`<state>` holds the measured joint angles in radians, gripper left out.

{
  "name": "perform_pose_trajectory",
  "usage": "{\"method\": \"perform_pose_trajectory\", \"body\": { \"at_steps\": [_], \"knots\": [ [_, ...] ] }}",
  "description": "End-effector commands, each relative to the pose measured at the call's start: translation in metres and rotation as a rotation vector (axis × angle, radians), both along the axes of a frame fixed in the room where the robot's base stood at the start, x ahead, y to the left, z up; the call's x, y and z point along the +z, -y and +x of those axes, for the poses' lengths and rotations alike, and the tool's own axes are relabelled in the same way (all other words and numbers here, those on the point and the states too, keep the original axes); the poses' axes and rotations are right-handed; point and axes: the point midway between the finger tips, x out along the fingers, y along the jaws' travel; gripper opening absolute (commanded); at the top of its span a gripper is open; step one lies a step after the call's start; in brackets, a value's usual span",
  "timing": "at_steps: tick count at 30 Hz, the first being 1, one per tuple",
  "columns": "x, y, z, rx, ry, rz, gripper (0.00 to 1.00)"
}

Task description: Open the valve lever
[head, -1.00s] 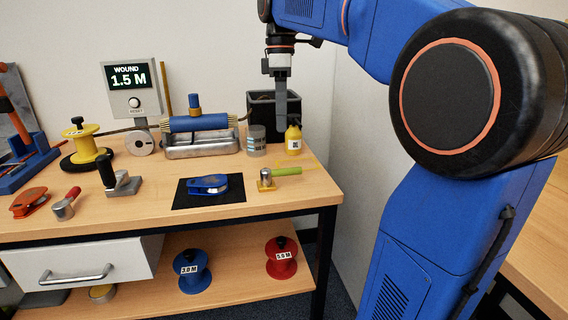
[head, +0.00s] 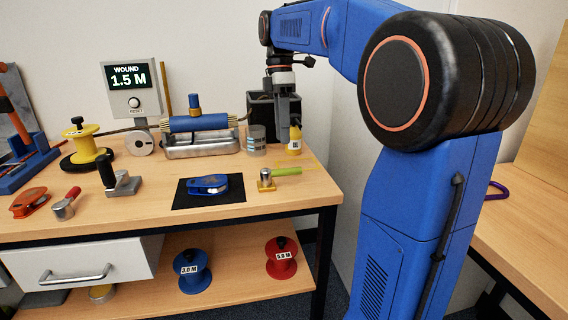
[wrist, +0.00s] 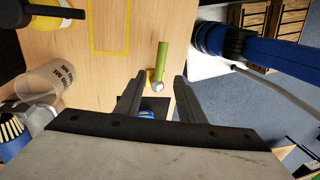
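A small valve-like fitting with a green lever handle (head: 287,171) sits near the right front of the bench, its silver knob and yellow base at the handle's left end. In the wrist view the green handle (wrist: 161,60) shows ahead, between the directions of my fingertips. Another fitting with a red handle (head: 66,203) stands at the left front. Which one the valve lever is carries no readable label. My gripper (head: 288,122) hangs over the back right of the bench, by the yellow bottle. In the wrist view my gripper (wrist: 160,82) is open, with nothing visibly held.
A black bin (head: 260,104) is at the back.

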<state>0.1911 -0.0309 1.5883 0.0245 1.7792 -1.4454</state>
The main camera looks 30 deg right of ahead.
Motion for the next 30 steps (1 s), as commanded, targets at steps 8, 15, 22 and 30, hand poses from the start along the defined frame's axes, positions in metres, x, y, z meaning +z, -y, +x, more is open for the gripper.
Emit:
{"method": "perform_pose_trajectory", "body": {
  "at_steps": [8,15,22,30],
  "knots": [
    [-0.048,-0.003,-0.01,0.0,-0.001,0.0,0.36],
    [-0.079,-0.005,-0.015,0.0,-0.001,0.0,0.36],
    [-0.089,-0.006,-0.017,0.0,0.0,0.0,0.36],
    [-0.089,-0.006,-0.017,0.0,0.0,0.0,0.28]
  ]
}}
